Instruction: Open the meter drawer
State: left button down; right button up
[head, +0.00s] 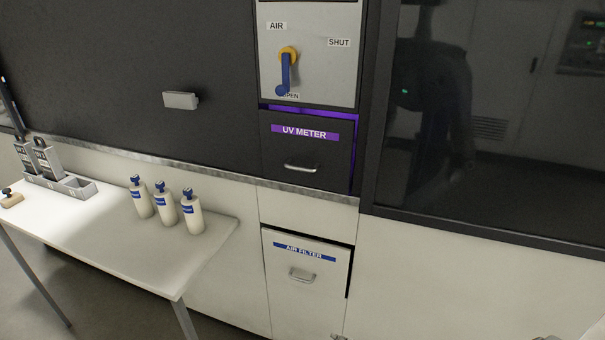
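The meter drawer (304,150) is a dark front with a purple "UV METER" label, in the middle of the head view. Its pale bar handle (300,167) is below the label, and nothing touches it. Purple light shows along the drawer's top and right edges. The front looks shut or nearly shut; I cannot tell if it stands slightly proud.
Above the drawer is an air panel (325,75) with a blue lever (286,75) pointing down. Below is an air filter door (305,290). A white table (130,255) with several bottles stands at left. Dark glass (500,130) is at right.

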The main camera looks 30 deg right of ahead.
jog(key=w+d+r+n+t, duration=0.15)
jog(key=w+r, duration=0.25)
jog(key=r, duration=0.4)
jog(key=w+d+r+n+t, duration=0.1)
jog(key=w+r+t, duration=0.1)
jog(key=w+r, duration=0.35)
jog(key=n+t, duration=0.5)
send_near(302, 174)
jog(key=s+a+f, duration=0.1)
jog(key=s+f, duration=0.4)
jog(key=f, duration=0.3)
notch_tip(302, 174, up, 10)
jog(key=a+n+t, duration=0.2)
jog(key=shift+g, duration=0.25)
jog(key=w+p, duration=0.1)
jog(key=w, duration=0.2)
jog(key=w+d+r, duration=0.1)
jog(key=w, duration=0.3)
jog(key=w+p, duration=0.1)
jog(key=w, duration=0.2)
jog(key=shift+w+d+r+p, duration=0.15)
jog(key=shift+w+r+p, duration=0.1)
jog(key=shift+p, duration=0.1)
jog(key=shift+s, duration=0.1)
grip_shut()
